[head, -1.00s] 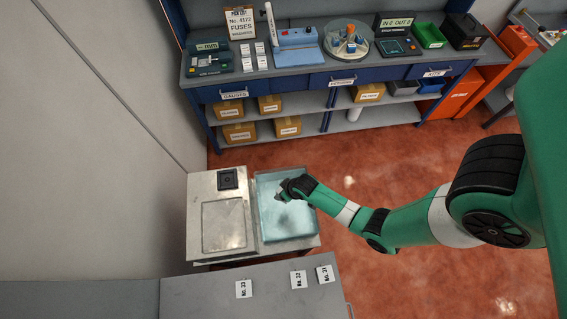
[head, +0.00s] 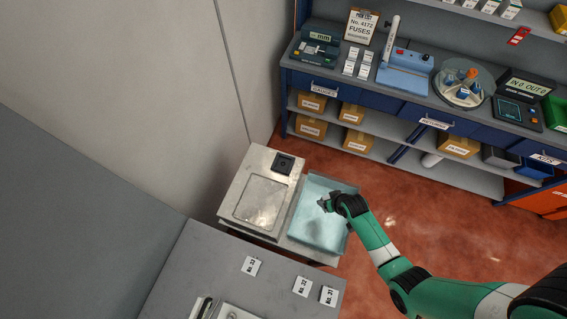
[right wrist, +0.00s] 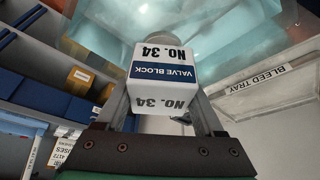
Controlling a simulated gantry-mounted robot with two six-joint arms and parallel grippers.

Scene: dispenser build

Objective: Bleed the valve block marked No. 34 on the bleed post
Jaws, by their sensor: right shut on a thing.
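The white valve block (right wrist: 164,78) with a blue band, marked No. 34, is between my right gripper's fingers in the right wrist view; its lettering is upside down there. My right gripper (head: 325,204) is shut on it, over the pale blue tray (head: 310,240) in the head view. The block is hard to make out there. A label reading BLEED TRAY (right wrist: 255,79) shows in the right wrist view. A pale round shape lies behind the block; I cannot tell whether it is the bleed post or whether they touch. My left gripper is out of view.
A metal stand (head: 236,208) with a black square fitting (head: 284,163) adjoins the tray on its left. A grey cabinet top (head: 215,260) with several numbered labels is in front. A blue workbench (head: 400,103) with instruments stands behind. Red floor is clear right of the tray.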

